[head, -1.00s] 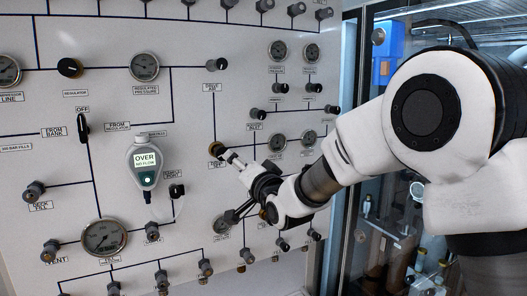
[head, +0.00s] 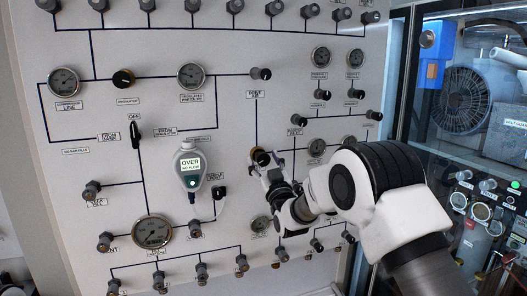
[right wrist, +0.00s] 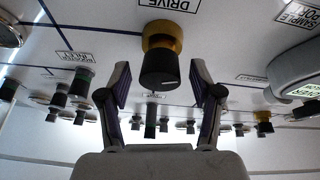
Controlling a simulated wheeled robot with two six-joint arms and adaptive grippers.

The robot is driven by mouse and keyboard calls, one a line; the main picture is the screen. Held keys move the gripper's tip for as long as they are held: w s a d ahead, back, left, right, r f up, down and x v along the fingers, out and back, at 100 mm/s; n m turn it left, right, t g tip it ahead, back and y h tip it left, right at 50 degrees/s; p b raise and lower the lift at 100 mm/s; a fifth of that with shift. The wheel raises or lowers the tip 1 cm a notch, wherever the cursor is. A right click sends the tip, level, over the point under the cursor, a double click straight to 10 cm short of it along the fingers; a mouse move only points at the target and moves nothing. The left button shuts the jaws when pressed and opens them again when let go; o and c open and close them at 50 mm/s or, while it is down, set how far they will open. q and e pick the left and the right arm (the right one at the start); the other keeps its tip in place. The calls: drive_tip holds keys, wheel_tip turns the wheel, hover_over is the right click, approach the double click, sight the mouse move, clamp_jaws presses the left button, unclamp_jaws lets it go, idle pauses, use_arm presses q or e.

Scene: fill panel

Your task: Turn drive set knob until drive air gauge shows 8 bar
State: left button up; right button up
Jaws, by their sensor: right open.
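The drive set knob (head: 260,156) is a black knob on a brass-coloured base, in the middle of the white panel. In the right wrist view the black knob (right wrist: 158,70) stands out from its brass collar, near a label reading DRIVE. My right gripper (head: 268,171) is at the knob in the head view. In the right wrist view my gripper (right wrist: 162,85) is open, one finger on each side of the knob, with gaps visible. My left gripper is not in view.
A handheld meter (head: 190,165) reading OVER hangs left of the knob. Larger gauges (head: 152,232), a regulator knob (head: 123,79) and several small valves surround it on the panel. A glass-fronted cabinet (head: 480,100) with a fan stands at the right.

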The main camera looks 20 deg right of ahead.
drive_tip(key=shift+w+f, duration=0.1)
drive_tip(key=shift+w, duration=0.45)
drive_tip(key=shift+s+r, duration=0.2)
drive_tip(key=shift+s, duration=0.05)
drive_tip(key=c, duration=1.2)
drive_tip(key=shift+o, duration=0.2)
drive_tip(key=shift+f+b, duration=0.15)
drive_tip(key=shift+b, duration=0.2)
drive_tip(key=n+y+b, duration=0.1)
drive_tip(key=n+b, duration=0.2)
drive_tip(key=b, duration=0.1)
drive_tip(key=n+y+b, duration=0.1)
drive_tip(key=n+b, duration=0.1)
drive_tip(key=b, duration=0.1)
drive_tip(key=shift+d+f+n+y, duration=0.1)
drive_tip(key=shift+f+n+y, duration=0.2)
drive_tip(key=shift+r+n+g+y+b, duration=0.35)
drive_tip(key=shift+n+y+b, duration=0.2)
drive_tip(key=shift+n, duration=0.45)
drive_tip(key=shift+r, duration=0.1)
drive_tip(key=o, duration=0.9)
drive_tip(key=shift+o, duration=1.3)
drive_tip(key=shift+w, duration=0.1)
